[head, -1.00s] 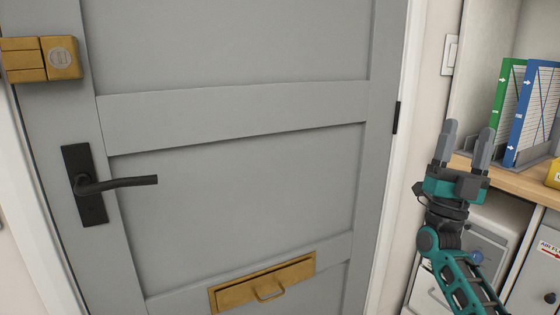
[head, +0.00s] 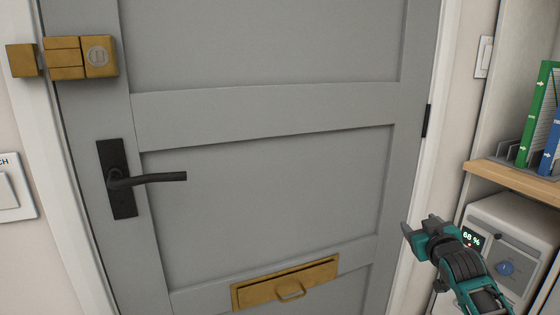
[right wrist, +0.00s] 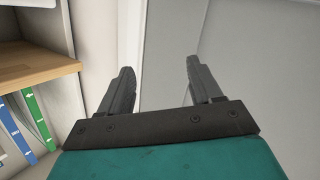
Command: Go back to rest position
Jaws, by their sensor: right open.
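My right gripper (head: 418,228) is at the lower right of the head view, in front of the door's hinge side and frame. In the right wrist view its two dark fingers (right wrist: 160,85) stand apart with nothing between them. The grey door (head: 260,190) looks shut and fills most of the head view. My left gripper is in neither view.
The door has a black lever handle (head: 145,179), a brass lock (head: 82,57) and a brass letter slot (head: 285,284). At right, a wooden shelf (head: 515,180) carries green and blue binders, above a white machine (head: 512,245). A wall switch (head: 484,57) is beside the frame.

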